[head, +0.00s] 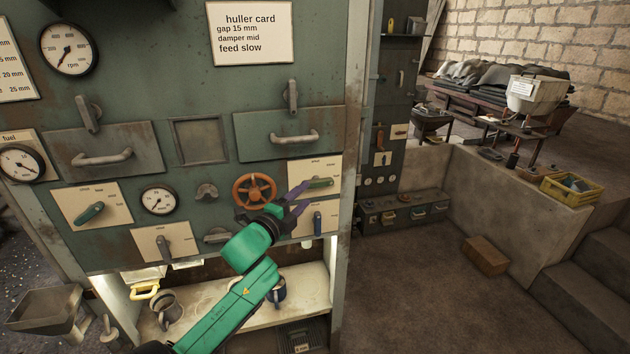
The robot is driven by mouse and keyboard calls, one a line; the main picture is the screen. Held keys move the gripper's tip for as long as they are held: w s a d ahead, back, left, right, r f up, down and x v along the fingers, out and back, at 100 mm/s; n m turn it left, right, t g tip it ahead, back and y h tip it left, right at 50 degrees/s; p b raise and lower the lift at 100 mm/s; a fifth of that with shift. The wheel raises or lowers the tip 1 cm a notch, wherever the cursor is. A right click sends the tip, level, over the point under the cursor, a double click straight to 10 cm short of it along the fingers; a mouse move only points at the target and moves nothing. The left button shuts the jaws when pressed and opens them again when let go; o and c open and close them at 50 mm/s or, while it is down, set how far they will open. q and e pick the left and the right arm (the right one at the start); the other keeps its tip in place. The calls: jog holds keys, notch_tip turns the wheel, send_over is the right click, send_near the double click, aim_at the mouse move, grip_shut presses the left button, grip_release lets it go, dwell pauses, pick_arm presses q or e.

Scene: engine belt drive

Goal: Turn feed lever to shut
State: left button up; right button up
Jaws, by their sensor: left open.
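Several levers on pale plates sit on the green machine panel. My left gripper (302,197) has purple fingers, spread open and empty. They are in front of the right-hand plates, close to a green-handled lever (319,182) lying about level on the upper right plate (325,166). I cannot tell if they touch it. Below it, a blue-handled lever (317,222) points up and down on a plate partly behind the gripper. At left are a tilted green lever (88,212) and a grey lever (163,248). The plate labels are too small to read, so I cannot tell which is the feed lever.
An orange handwheel (254,191) is just left of my gripper. A huller card (251,33) reading "feed slow" is above. Drawer handles (294,137) stick out of the panel. A lit shelf (310,290) with mugs is below. The floor at right is mostly free.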

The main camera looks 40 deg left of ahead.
aim_at(316, 186)
pick_arm(q)
jog(key=w, duration=0.1)
jog(key=w+p, duration=0.1)
jog(key=w, duration=0.1)
jog(key=w+a, duration=0.1)
jog(key=w, duration=0.1)
jog(key=shift+w+r, duration=0.2)
jog(key=shift+w, duration=0.05)
jog(key=shift+w+a+f, duration=0.15)
jog(key=shift+w+f, duration=0.05)
jog(key=shift+w, duration=0.3)
grip_shut()
pick_arm(e)
jog(key=shift+w+d+r, duration=0.15)
jog(key=shift+d+r, duration=0.1)
jog(key=shift+r, duration=0.3)
jog(key=shift+w+d+r, duration=0.15)
jog(key=shift+d+r, duration=0.1)
jog(key=shift+r, duration=0.25)
jog(key=shift+f, duration=0.1)
